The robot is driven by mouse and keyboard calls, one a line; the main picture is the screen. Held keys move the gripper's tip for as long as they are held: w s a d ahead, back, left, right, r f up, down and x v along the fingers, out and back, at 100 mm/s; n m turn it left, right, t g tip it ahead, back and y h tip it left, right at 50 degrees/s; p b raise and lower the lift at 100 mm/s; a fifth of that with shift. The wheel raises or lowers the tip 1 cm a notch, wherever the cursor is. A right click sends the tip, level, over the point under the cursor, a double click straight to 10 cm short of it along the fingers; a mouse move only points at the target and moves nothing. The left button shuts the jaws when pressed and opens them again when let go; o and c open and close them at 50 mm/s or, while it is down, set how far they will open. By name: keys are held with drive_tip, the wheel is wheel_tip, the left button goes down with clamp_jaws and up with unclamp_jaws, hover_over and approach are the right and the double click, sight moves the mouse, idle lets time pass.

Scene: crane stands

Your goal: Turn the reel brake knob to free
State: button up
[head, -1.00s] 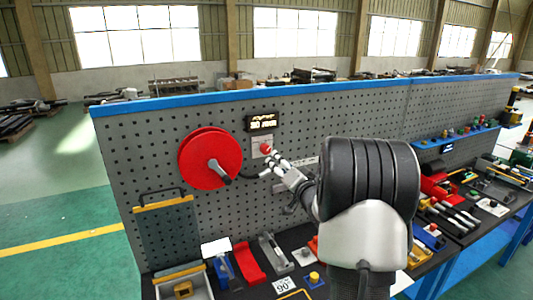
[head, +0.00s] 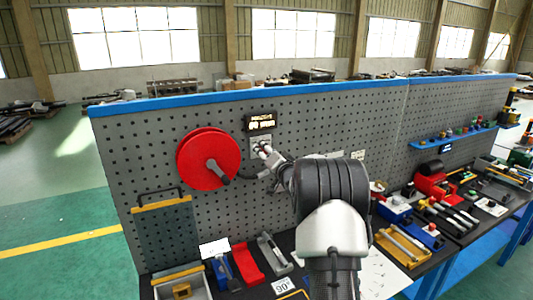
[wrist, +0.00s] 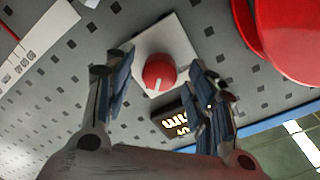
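The red reel brake knob (wrist: 159,72) sits on a white square plate (wrist: 178,42) on the pegboard. My gripper (wrist: 160,66) is open, with one finger on each side of the knob and visible gaps between. In the head view my gripper (head: 262,151) is in front of the plate (head: 256,140) and hides the knob. The red reel (head: 203,150) with its dark crank handle hangs left of it. A small lit display (head: 261,121) is above the plate; its text is unclear.
A grey pegboard (head: 330,118) with a blue top rail stands behind the bench. A red reel edge (wrist: 290,35) is close at the wrist view's upper right. A black cable runs beside the reel. Several tools and blocks lie on the bench below, including a red block (head: 245,262).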

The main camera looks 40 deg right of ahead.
drive_tip(key=c, duration=1.1)
drive_tip(key=shift+o, duration=0.2)
drive_tip(key=shift+n, duration=0.3)
drive_tip(key=n+b, duration=0.3)
drive_tip(key=shift+f+n, duration=0.15)
drive_tip(key=shift+n, duration=0.15)
drive_tip(key=n+b, duration=0.2)
drive_tip(key=n, duration=0.2)
drive_tip(key=shift+n+b, duration=0.4)
drive_tip(key=n+b, duration=0.2)
drive_tip(key=n, duration=0.2)
drive_tip(key=shift+n+b, duration=0.3)
drive_tip(key=shift+n+t+y+b, duration=0.3)
drive_tip(key=shift+n+b, duration=0.8)
drive_tip(key=shift+n, duration=1.3)
drive_tip(key=o, duration=1.1)
